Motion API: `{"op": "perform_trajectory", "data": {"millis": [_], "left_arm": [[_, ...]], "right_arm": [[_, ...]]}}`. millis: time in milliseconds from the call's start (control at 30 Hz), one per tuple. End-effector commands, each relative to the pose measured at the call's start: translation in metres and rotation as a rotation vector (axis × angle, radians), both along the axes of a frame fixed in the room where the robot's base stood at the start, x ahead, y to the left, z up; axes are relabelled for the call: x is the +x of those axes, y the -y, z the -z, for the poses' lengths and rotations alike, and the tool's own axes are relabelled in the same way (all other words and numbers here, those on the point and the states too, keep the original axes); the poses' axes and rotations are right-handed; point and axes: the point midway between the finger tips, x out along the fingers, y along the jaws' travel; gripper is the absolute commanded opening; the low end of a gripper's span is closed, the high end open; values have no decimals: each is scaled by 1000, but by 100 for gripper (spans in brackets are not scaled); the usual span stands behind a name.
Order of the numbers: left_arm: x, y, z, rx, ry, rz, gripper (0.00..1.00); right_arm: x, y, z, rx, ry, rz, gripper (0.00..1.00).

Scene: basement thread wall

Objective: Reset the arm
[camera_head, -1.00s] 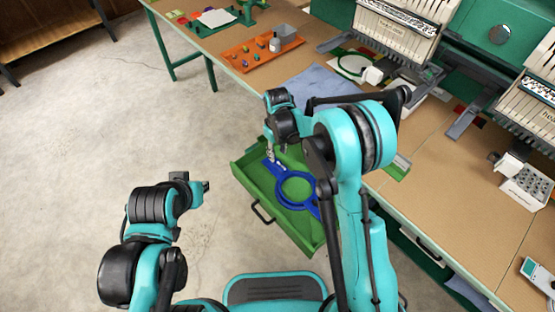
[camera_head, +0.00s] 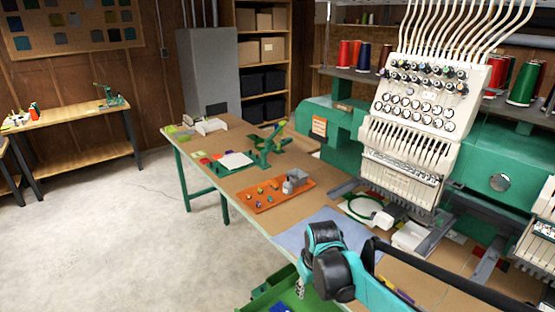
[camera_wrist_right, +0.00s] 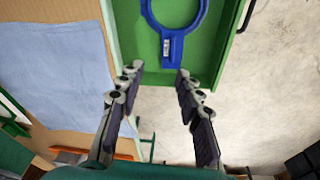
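My right arm reaches over the table's front edge in the head view, and its gripper (camera_head: 300,289) hangs by the green drawer (camera_head: 262,297), mostly cut off or hidden by the wrist. In the right wrist view the two fingers of the right gripper (camera_wrist_right: 158,78) are spread wide with nothing between them. A blue ring with a tab (camera_wrist_right: 172,48) lies in the green drawer (camera_wrist_right: 203,67), beyond the fingertips and apart from them. My left gripper is in neither current view.
The work table (camera_head: 225,183) holds an orange tray (camera_head: 262,204) with small parts, a blue-grey cloth (camera_head: 292,237) and a white-and-green embroidery machine (camera_head: 420,150). Thread cones (camera_head: 524,84) stand behind. The concrete floor (camera_head: 110,230) at left is clear.

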Motion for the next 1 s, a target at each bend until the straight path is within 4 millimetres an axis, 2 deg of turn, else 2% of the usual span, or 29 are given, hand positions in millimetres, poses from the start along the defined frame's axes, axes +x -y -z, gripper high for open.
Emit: {"op": "perform_trajectory", "data": {"millis": [33, 100, 233, 400, 533, 733, 1000], "left_arm": [[0, 0, 0, 0, 0, 0, 19], [0, 0, 0, 0, 0, 0, 19], [0, 0, 0, 0, 0, 0, 19], [0, 0, 0, 0, 0, 0, 19], [0, 0, 0, 0, 0, 0, 19], [0, 0, 0, 0, 0, 0, 19], [0, 0, 0, 0, 0, 0, 19]], "right_arm": [[-15, 10, -13, 9, 29, 33, 35], [-33, 22, -27, 23, 74, 82, 35], [-69, 42, -46, 51, 154, 170, 35], [-116, 65, -55, 89, 262, 280, 35], [-146, 77, -52, 117, 334, 354, 35], [-170, 87, -45, 143, 403, 418, 35], [-173, 89, -43, 150, 417, 433, 35]]}}
